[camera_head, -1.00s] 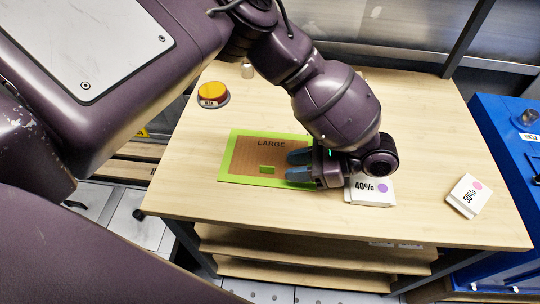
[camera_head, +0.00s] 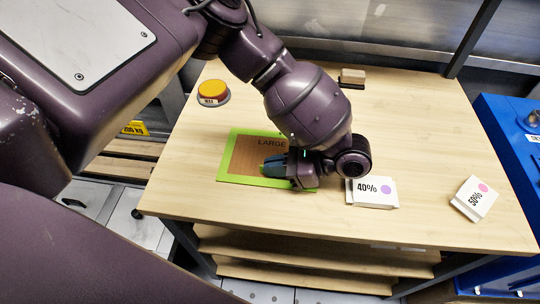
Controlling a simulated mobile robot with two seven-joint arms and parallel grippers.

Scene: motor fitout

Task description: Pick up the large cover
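The large cover is a flat brown panel (camera_head: 241,158) marked LARGE, lying on the table within a bright green border (camera_head: 222,170). My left gripper (camera_head: 265,166) is low over the middle of the panel, its blue fingers pointing left. The fingers look close together and hide the spot where a small green piece showed on the panel. I cannot tell whether they grip it. The right part of the panel is hidden under my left gripper and wrist. My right gripper is not in view.
A white 40% box (camera_head: 377,192) stands just right of my wrist. A white 50% box (camera_head: 475,198) is farther right. An orange button (camera_head: 212,89) and a small block (camera_head: 352,76) are at the back. The wooden table (camera_head: 425,140) is otherwise clear.

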